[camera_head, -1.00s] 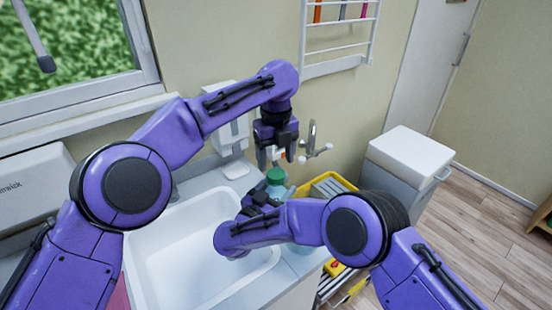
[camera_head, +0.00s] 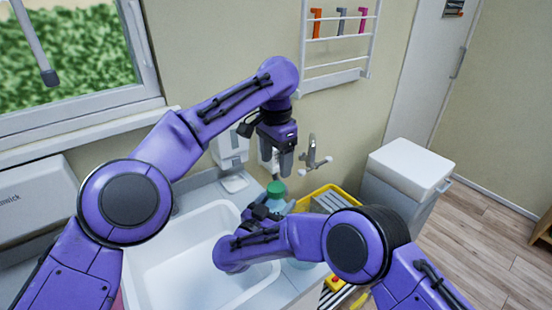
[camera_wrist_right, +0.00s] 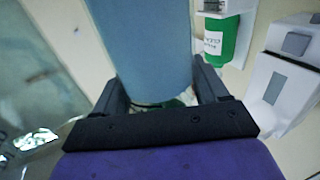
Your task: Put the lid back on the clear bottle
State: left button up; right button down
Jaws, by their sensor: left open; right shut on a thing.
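The clear bottle (camera_head: 273,204) is upright near the sink's right end in the head view, mostly hidden by my right gripper. The green lid (camera_head: 276,187) sits at its top; I cannot tell whether it is fully seated. My right gripper (camera_head: 262,212) is shut on the bottle. In the right wrist view the bottle (camera_wrist_right: 143,50) is a bluish cylinder between the two dark fingers. My left gripper (camera_head: 280,167) points down just above the lid, open, with a small gap between them.
The white sink (camera_head: 180,262) lies left of the bottle. A faucet (camera_head: 314,155) and a wall dispenser (camera_head: 229,153) are behind. A yellow crate (camera_head: 345,190) and a white-lidded bin (camera_head: 410,165) stand to the right. A green dispenser bottle (camera_wrist_right: 222,40) shows in the wrist view.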

aim_at(276, 187)
pick_arm(q)
jog(key=shift+f, duration=0.15)
notch_tip(276, 187, down, 8)
jog(key=shift+r, duration=0.1)
dwell(0.4)
jog(key=c, duration=1.1)
jog(key=o, duration=1.2)
jog(key=shift+o, duration=0.2)
